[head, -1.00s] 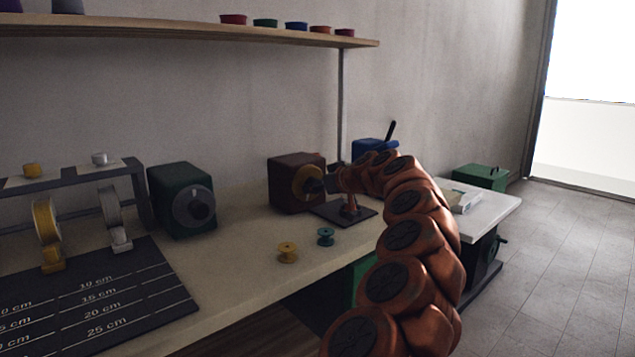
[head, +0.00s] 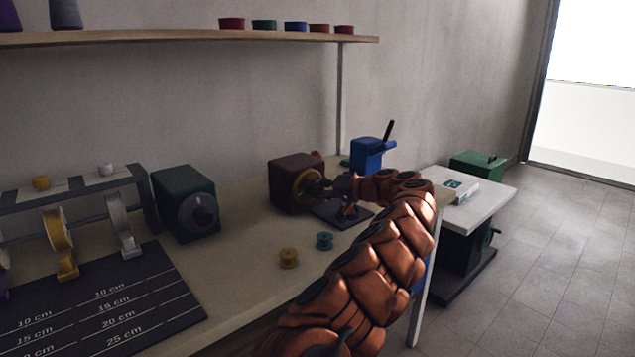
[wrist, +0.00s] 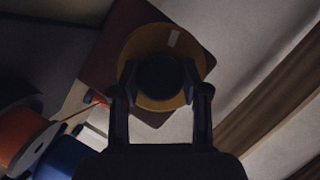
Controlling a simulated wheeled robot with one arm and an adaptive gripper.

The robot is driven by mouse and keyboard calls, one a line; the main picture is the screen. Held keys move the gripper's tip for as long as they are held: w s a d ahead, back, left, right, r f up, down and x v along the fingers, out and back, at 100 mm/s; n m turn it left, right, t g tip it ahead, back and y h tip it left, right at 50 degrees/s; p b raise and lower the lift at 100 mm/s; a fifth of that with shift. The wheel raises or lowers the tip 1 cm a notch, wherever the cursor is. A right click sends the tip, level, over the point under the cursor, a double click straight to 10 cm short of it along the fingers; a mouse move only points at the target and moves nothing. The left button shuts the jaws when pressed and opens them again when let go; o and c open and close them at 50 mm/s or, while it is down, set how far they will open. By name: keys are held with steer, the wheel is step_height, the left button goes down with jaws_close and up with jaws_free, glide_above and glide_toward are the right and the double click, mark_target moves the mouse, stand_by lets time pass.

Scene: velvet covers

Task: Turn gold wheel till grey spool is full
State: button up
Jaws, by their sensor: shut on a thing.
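The gold wheel (head: 298,191) is on the front of a dark brown box (head: 281,184) on the bench. My gripper (head: 320,188) is at the wheel's dark hub. In the wrist view my gripper (wrist: 160,85) has its fingers on both sides of the round dark hub (wrist: 158,78), shut on it. The gold wheel (wrist: 137,48) shows a pale mark near its top right there. A pale-rimmed spool with orange winding (wrist: 25,138) is at lower left, with an orange strand running toward the box. I cannot tell whether this is the grey spool, or how full it is.
A green box with a grey dial (head: 184,203) stands left of the brown box. A blue box (head: 367,154) is behind my arm. A rack holds yellow and grey rolls at left.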

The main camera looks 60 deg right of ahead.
steer(key=m+t+y+p, duration=0.1)
steer(key=m+p, duration=0.1)
steer(key=m, duration=0.2)
steer(key=shift+w+t, duration=0.1)
steer(key=shift+t, duration=0.3)
steer(key=m+t+p, duration=0.1)
steer(key=m+t, duration=0.1)
steer(key=m, duration=0.3)
steer(key=shift+m, duration=0.4)
steer(key=o, duration=1.1)
steer(key=shift+w, duration=0.1)
steer(key=shift+f, duration=0.1)
steer(key=s, duration=0.4)
steer(key=s+d+f, duration=0.1)
steer(key=s, duration=0.7)
steer(key=shift+d+f, duration=0.15)
steer(key=shift+f, duration=0.05)
